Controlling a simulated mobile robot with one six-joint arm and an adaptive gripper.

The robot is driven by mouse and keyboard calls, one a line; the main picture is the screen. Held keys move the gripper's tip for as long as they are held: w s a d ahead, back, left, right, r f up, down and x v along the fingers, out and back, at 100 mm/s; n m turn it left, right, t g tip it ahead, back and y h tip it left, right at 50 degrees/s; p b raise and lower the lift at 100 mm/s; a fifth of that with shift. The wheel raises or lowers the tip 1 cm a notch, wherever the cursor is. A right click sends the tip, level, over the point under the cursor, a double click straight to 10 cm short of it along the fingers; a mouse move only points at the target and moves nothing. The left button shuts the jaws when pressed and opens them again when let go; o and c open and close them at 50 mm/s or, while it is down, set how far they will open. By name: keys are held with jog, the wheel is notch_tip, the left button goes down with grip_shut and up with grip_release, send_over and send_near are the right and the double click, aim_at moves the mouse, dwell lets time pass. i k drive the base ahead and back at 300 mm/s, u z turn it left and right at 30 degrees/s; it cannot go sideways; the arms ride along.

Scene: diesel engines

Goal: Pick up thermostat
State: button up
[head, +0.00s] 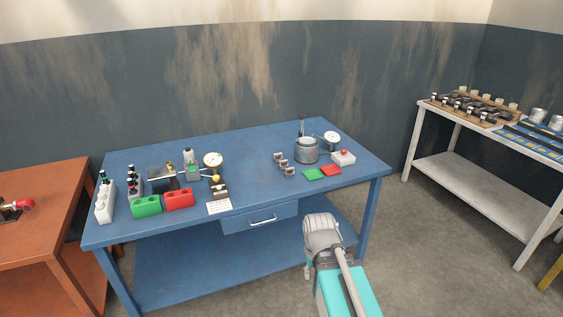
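Several small pale objects with reddish-brown parts stand in a short row (284,165) on the right half of the blue table (250,202). They may be the thermostats, but they are too small to tell for sure. Just right of them is a grey metal pot (306,151) with a thin upright rod at its back. A round white dial (332,138) is beside the pot. My grey and turquoise arm shows at the bottom, in front of the table, apart from these objects. My gripper's fingers cannot be made out.
A green pad (314,174) and a red pad (331,170) lie before the pot, near a white box with a red button (343,158). Bottles, a green block (146,206) and a red block (179,199) crowd the table's left. A white shelf table (470,167) stands right.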

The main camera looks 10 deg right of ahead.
aim_at(283, 164)
jog(key=u, duration=0.05)
jog(key=i, duration=1)
jog(key=z, duration=0.05)
